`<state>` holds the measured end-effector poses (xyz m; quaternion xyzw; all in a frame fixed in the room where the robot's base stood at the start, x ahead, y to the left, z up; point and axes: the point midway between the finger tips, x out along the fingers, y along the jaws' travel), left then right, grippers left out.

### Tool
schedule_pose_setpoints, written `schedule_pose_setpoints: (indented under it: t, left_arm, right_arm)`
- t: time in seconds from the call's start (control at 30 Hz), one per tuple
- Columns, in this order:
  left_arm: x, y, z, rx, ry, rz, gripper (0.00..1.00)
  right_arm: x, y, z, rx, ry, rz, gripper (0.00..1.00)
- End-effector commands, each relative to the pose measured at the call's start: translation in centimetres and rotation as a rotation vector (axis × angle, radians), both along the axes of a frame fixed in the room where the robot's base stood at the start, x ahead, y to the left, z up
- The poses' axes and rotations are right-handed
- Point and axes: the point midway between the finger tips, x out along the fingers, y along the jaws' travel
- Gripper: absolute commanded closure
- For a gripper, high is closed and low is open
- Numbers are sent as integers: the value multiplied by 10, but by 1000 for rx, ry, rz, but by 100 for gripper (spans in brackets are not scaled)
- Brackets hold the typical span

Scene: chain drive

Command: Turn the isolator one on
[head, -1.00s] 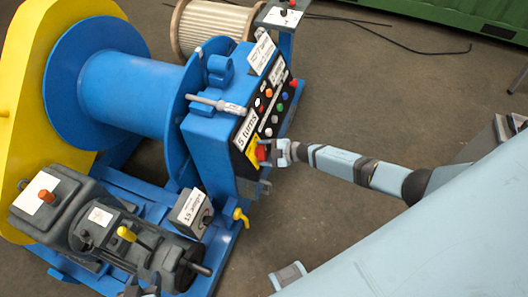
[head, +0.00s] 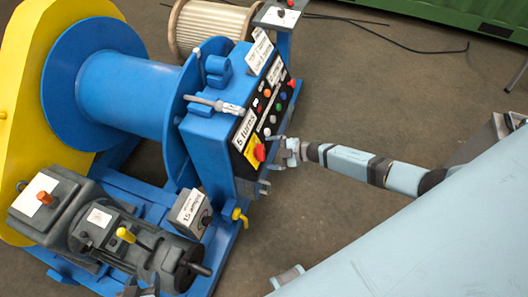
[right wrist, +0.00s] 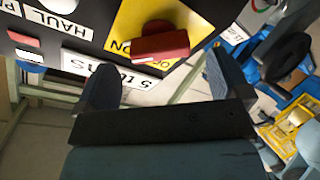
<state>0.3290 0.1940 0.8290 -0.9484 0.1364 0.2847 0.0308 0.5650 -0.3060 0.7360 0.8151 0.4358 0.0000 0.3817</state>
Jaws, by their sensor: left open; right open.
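The isolator is a red handle (head: 259,152) on a yellow plate (head: 250,146) at the lower end of the black control panel. In the right wrist view the red handle (right wrist: 160,45) lies nearly level across the yellow plate (right wrist: 188,14), whose lettering is upside down and partly covered. My right gripper (head: 284,152) is open and empty, just right of the handle and apart from it. In the right wrist view its fingers (right wrist: 164,82) are spread, with the handle beyond the gap.
The panel (head: 266,110) carries several coloured buttons and labels on the blue winch housing. A yellow valve handle (head: 240,215) stands below it. A grey motor (head: 140,240) with a shaft is at the lower left. The floor (head: 350,80) right of the panel is clear.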

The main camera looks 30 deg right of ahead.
Motion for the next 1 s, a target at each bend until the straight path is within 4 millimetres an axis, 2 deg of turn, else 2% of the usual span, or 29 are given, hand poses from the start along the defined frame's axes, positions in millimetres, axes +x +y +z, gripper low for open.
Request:
schedule_pose_setpoints:
  t: [0.03, 0.2, 0.4, 0.6, 1.0]
  left_arm:
    - [0, 0, 0, 0, 0, 0, 49]
    - [0, 0, -1, 0, 0, 0, 49]
    - [0, 0, -3, 1, 2, 0, 49]
    - [-1, 0, -4, 1, 4, 0, 49]
    - [-1, 0, -4, 1, 3, 0, 49]
  right_arm:
    - [-9, -10, 4, -3, 1, 1, 5]
    - [-34, -38, 16, -2, 3, 1, 5]
    - [-54, -61, 28, -1, 1, 0, 5]
    - [-61, -70, 33, 0, 0, 0, 5]
    - [-62, -71, 33, 1, 1, 0, 5]
